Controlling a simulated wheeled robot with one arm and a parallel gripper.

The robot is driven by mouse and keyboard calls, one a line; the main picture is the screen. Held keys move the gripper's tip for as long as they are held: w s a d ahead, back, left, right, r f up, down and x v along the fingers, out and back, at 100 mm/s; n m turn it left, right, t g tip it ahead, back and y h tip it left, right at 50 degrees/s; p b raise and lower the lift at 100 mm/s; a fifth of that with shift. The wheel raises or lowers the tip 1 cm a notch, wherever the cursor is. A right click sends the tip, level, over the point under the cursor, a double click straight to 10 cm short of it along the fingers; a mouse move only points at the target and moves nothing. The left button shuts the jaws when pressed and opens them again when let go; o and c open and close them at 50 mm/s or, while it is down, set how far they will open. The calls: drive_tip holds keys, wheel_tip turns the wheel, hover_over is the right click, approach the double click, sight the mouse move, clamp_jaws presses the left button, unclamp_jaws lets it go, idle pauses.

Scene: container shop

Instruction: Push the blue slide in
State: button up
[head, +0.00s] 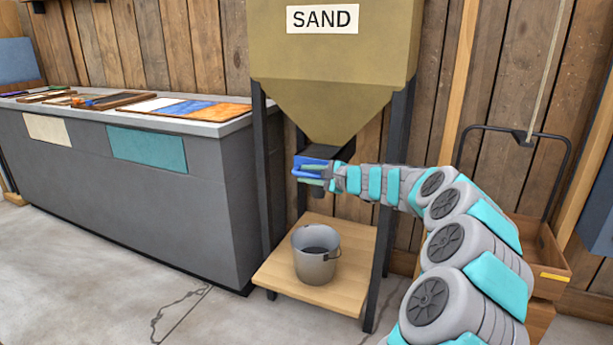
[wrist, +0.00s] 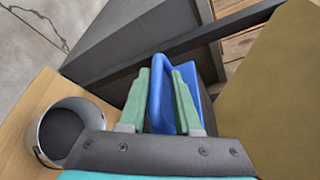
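The blue slide (head: 305,164) sits at the outlet under the sand hopper (head: 340,75). In the wrist view its blue loop handle (wrist: 160,100) stands between my gripper's green fingers. My gripper (head: 312,173) reaches in from the right, level with the slide. In the wrist view my gripper (wrist: 168,66) has a finger on each side of the handle. I cannot tell whether the fingers press on it or only stand around it. The slide's far part and the opening are hidden.
A grey bucket (head: 315,266) stands on the wooden shelf (head: 272,277) below the outlet; its inside looks dark. Dark hopper legs (head: 397,170) flank it. A grey counter (head: 215,165) is on the left, a wooden cart (head: 540,262) on the right. The front left floor is clear.

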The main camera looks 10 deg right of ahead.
drive_tip(key=shift+o, duration=1)
drive_tip(key=v, duration=0.7)
drive_tip(key=shift+s+d+r, duration=0.1)
drive_tip(key=shift+s+d, duration=0.05)
drive_tip(key=shift+s, duration=0.2)
